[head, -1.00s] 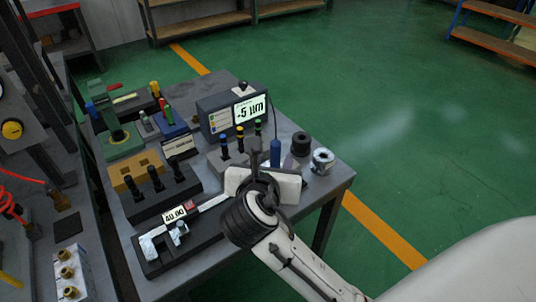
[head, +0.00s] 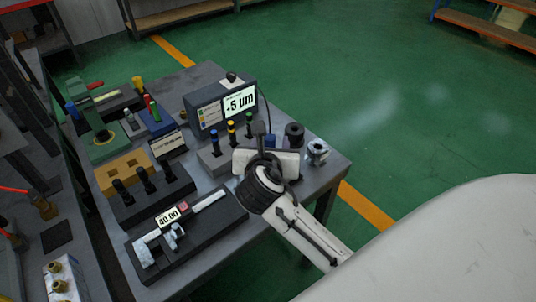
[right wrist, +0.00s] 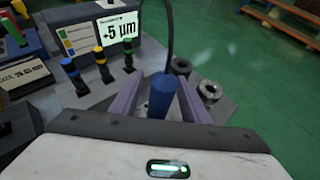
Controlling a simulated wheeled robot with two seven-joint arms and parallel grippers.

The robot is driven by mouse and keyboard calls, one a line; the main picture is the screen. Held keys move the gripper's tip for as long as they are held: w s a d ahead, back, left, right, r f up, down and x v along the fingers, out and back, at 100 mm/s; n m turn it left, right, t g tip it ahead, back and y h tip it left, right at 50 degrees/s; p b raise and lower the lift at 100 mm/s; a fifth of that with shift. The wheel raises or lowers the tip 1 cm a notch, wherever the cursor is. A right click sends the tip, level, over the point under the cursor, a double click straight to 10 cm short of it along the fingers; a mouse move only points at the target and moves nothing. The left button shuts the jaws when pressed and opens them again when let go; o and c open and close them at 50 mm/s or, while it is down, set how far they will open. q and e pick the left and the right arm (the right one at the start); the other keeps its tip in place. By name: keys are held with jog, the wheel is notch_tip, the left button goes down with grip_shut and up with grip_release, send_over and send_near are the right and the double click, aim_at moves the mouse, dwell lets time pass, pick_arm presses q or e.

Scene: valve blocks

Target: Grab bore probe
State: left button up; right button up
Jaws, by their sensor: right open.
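The bore probe is a blue cylinder (right wrist: 162,98) with a dark cable from its top. It stands upright on the grey table, between the two purple fingers of my right gripper (right wrist: 160,104) in the right wrist view. The fingers are open, one on each side, with small gaps to the probe; its lower end is hidden by the gripper body. In the head view only a little of the blue probe (head: 271,141) shows behind my right gripper (head: 262,150). My left gripper is not in view.
A block with blue, yellow and green-topped plugs (head: 231,133) is left of the probe. A dark ring (head: 294,135) and a steel ring (head: 317,152) sit to its right. A caliper stand (head: 190,235) is nearer.

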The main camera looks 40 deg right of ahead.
grip_shut()
